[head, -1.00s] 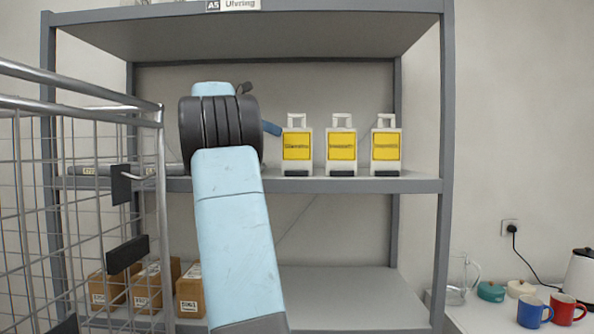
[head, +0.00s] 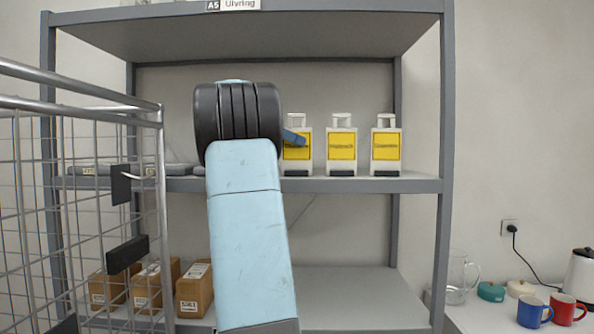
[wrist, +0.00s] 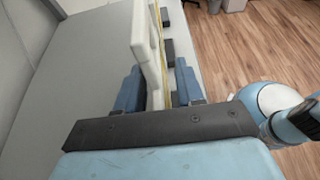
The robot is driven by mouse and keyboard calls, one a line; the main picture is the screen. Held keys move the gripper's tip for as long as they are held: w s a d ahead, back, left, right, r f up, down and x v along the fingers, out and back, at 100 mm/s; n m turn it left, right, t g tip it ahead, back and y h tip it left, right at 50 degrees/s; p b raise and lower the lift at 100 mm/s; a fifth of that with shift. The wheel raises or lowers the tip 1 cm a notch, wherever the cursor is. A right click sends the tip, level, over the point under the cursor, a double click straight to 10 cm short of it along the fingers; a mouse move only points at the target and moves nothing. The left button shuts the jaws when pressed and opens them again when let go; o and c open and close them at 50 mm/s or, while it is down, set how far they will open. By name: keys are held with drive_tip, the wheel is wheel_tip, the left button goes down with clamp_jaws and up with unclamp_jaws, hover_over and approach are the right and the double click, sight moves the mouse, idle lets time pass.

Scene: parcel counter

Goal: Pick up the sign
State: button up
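Three white folding signs with yellow labels stand upright in a row on the middle shelf: a left sign (head: 290,169), a middle sign (head: 341,147) and a right sign (head: 386,147). My gripper (wrist: 158,72) has its two blue fingers apart, one on each side of the nearest sign (wrist: 144,42), which is the left one. A gap shows between the right finger and the sign; I cannot tell whether the left finger touches it. In the head view a blue finger crosses the left sign's label, and my arm hides the rest of the gripper.
The grey shelf unit (head: 447,150) has a board above the signs. Flat grey items (head: 90,171) lie on the left of the middle shelf. A wire cage (head: 160,215) stands front left. Cardboard boxes (head: 194,292) sit on the lower shelf, whose right part is clear.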

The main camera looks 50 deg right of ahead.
clamp_jaws()
idle(1.3)
